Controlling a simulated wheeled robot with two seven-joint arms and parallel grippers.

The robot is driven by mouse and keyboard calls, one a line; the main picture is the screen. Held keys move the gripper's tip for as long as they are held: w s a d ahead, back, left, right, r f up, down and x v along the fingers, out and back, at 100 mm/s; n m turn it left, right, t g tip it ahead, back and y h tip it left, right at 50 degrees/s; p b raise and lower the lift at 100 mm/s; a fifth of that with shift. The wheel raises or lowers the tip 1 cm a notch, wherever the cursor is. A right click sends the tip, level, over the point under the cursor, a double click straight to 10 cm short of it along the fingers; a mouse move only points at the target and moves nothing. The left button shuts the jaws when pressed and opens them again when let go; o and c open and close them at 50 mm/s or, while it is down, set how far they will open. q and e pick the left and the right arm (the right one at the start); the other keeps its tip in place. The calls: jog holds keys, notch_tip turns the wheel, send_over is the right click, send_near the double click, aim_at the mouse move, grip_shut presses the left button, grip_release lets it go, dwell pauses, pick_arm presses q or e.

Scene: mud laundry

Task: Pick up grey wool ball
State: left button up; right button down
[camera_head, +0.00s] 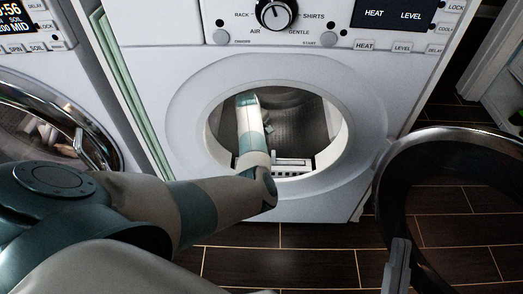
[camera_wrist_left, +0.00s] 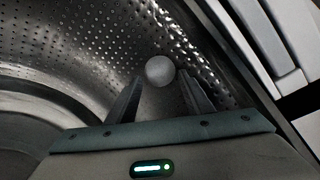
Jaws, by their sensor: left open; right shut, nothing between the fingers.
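The grey wool ball (camera_wrist_left: 160,71) lies in the perforated metal drum (camera_wrist_left: 70,50) of the dryer. In the left wrist view it sits at the tips of my left gripper (camera_wrist_left: 160,80), whose two fingers are spread on either side of it. Contact with the ball cannot be made out. In the head view my left arm reaches through the round dryer opening (camera_head: 336,125), and I cannot make out the ball there. My right gripper (camera_head: 398,262) is shut and empty at the lower right, in front of the open dryer door.
The open round dryer door (camera_head: 470,137) swings out at the right. A vent piece (camera_head: 292,163) sits at the drum's lower lip. A washer with a chrome-rimmed door (camera_head: 85,130) stands at the left. Dark tile floor (camera_head: 290,262) shows below.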

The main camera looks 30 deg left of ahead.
pick_arm(q)
jog(key=b+x, duration=0.1)
jog(key=x, duration=0.3)
jog(key=shift+b, duration=0.35)
jog(key=shift+w+f, duration=0.15)
jog(key=shift+f, duration=0.2)
pick_arm(e)
jog(key=r+t, duration=0.1)
jog(key=d+r+t, duration=0.1)
jog(key=r, duration=0.1)
jog(key=d+r+t, duration=0.1)
jog(key=shift+d+r+t, duration=0.2)
jog(key=shift+r+t, duration=0.1)
jog(key=shift+r, duration=0.1)
pick_arm(q)
jog(key=c, duration=0.7)
